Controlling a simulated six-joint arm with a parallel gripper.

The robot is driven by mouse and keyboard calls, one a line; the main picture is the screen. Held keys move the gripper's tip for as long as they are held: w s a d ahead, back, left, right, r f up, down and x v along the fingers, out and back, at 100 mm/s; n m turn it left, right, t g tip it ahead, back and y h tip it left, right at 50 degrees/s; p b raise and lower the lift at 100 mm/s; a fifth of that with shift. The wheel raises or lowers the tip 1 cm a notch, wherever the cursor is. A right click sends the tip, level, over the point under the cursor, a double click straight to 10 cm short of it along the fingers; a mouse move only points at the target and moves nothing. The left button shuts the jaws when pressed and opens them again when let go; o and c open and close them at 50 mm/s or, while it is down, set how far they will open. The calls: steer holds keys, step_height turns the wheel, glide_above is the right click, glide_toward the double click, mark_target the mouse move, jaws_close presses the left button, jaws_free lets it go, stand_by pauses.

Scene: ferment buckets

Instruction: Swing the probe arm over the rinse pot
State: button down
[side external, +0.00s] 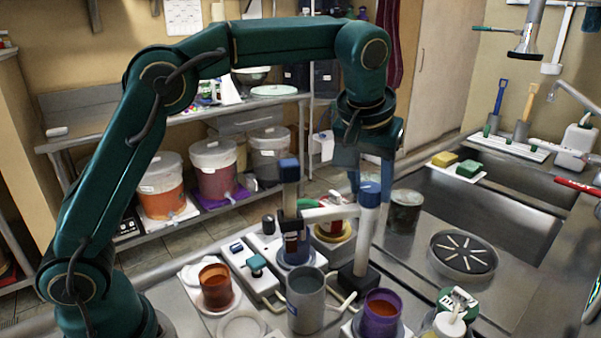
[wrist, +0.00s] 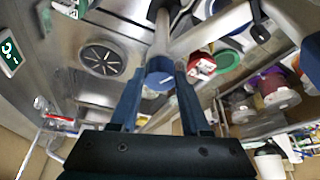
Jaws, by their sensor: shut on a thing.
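The probe arm (side external: 330,213) is a pale bar running left from an upright white post with a blue cap (side external: 369,188). At its left end is a blue-topped vertical probe (side external: 289,172), low over a blue-rimmed pot (side external: 297,262); whether its tip is inside is hidden. My gripper (side external: 367,190) points down, its fingers shut on the blue cap, which shows between them in the wrist view (wrist: 160,78). A grey pot (side external: 306,305), an orange-brown pot (side external: 215,288) and a purple pot (side external: 381,312) stand in front. I cannot tell which is the rinse pot.
A dark pot (side external: 405,212) stands right of the post, and a red-and-yellow pot (side external: 334,231) behind the bar. A round drain strainer (side external: 463,255) lies to the right, before the sink (side external: 490,210). A white bottle (side external: 447,325) stands at the front right.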

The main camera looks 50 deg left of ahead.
steer(key=shift+d+r+n+g+y, duration=0.15)
steer(key=shift+n+y, duration=0.25)
steer(key=shift+n, duration=0.8)
steer(key=shift+f+n+g+y, duration=0.1)
steer(key=shift+n+g+y, duration=0.25)
steer(key=shift+n, duration=0.85)
steer(key=shift+c, duration=1.8)
jaws_free()
steer(key=shift+d+r, duration=0.1)
steer(key=shift+r, duration=0.35)
steer(key=shift+s+d+r, duration=0.15)
steer(key=shift+s, duration=0.05)
steer(key=s+d, duration=0.8)
steer(key=shift+s, duration=0.15)
